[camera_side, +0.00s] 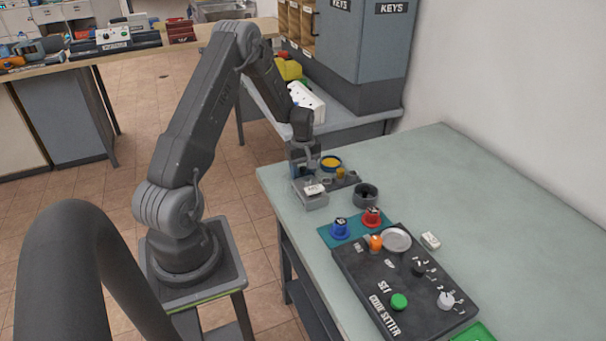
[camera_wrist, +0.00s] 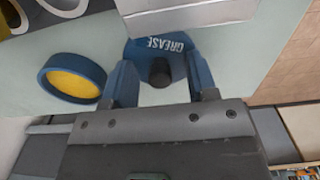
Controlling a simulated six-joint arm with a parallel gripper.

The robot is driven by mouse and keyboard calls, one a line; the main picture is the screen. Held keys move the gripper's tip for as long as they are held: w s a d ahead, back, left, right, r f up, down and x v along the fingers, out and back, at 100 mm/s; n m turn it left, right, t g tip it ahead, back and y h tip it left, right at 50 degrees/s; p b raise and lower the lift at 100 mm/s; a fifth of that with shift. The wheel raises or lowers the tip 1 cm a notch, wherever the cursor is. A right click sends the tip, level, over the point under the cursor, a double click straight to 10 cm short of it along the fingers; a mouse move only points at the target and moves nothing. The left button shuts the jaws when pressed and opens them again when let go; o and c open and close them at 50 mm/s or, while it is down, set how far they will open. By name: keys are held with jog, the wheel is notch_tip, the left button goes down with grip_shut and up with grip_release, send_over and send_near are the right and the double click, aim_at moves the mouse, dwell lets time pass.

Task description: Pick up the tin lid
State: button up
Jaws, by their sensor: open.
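The tin lid (camera_wrist: 165,47) is blue, with GREASE in white letters and a dark knob (camera_wrist: 160,72) on it. In the wrist view it lies on the pale green table top beyond my gripper (camera_wrist: 160,85). My gripper is open, and its two blue fingers stand on either side of the knob with gaps. The fingers and palm hide part of the lid. A round blue tin with yellow content (camera_wrist: 75,78) stands open to the left of the fingers. In the side view the tin (camera_side: 331,162) is right behind my gripper (camera_side: 302,174), and the lid is mostly hidden.
A grey block with a white top piece (camera_side: 314,196) stands close in front of my gripper. A dark ring (camera_side: 366,194), a blue knob (camera_side: 340,228), a red knob (camera_side: 372,217) and the code setter panel (camera_side: 400,285) are nearer the camera. The table's right side is clear.

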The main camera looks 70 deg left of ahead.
grip_shut()
dwell(0.4)
jog(key=shift+r, duration=0.1)
